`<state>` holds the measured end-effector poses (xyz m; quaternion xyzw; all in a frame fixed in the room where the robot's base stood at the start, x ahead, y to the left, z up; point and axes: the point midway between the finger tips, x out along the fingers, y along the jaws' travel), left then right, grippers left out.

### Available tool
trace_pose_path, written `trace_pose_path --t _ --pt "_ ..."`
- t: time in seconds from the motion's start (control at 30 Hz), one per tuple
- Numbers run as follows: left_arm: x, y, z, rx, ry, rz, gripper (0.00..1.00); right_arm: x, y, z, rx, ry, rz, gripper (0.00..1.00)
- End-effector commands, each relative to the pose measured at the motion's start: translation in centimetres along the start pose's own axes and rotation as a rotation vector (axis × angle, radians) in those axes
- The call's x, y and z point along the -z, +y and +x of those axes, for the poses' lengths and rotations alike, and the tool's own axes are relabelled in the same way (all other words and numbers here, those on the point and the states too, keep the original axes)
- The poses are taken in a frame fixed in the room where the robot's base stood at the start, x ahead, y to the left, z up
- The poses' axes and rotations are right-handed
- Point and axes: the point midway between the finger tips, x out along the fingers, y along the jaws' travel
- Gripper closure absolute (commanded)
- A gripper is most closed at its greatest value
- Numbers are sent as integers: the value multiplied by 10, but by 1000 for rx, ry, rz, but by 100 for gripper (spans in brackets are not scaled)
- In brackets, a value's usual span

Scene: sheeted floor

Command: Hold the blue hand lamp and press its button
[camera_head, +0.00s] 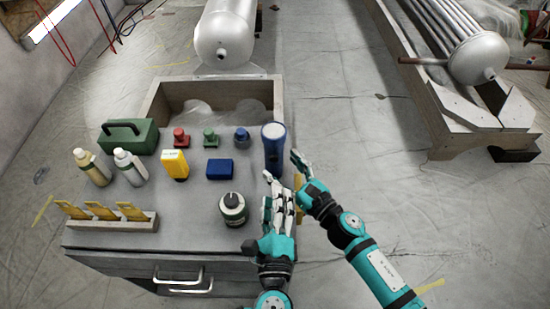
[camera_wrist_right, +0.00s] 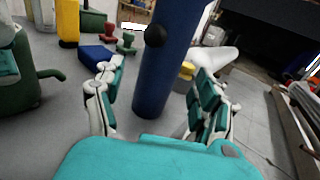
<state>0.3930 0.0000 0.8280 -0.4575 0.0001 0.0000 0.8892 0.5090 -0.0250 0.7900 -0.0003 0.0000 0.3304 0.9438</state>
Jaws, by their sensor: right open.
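The blue hand lamp (camera_head: 273,156) stands upright at the right edge of the grey table, its pale round head on top. In the right wrist view the blue lamp (camera_wrist_right: 168,75) stands between the spread fingers of my right gripper (camera_wrist_right: 160,105), with a gap on both sides. A dark round button (camera_wrist_right: 155,36) shows on its side. In the head view my right gripper (camera_head: 296,170) is open just right of the lamp. My left gripper (camera_head: 277,188) is just in front of the lamp, fingers pointing toward it; its opening is unclear.
A blue block (camera_head: 220,169), a yellow bottle (camera_head: 175,165) and red (camera_head: 181,138), green (camera_head: 210,139) and blue (camera_head: 241,138) knobbed items are farther left.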

Motion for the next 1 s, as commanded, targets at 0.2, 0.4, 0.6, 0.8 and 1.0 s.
trace_pose_path --t 0.2,0.4,0.6,0.8,1.0 --pt "0 0 0 0 0 0 62 0 0 29 1 -1 1 28" --pt "0 0 0 0 0 0 62 0 0 38 0 0 1 28" --pt "0 0 0 0 0 0 62 0 0 38 0 0 1 28" --pt "0 0 0 0 0 0 62 0 0 38 0 0 1 50" --pt "0 0 0 0 0 0 62 0 0 37 0 0 1 76"
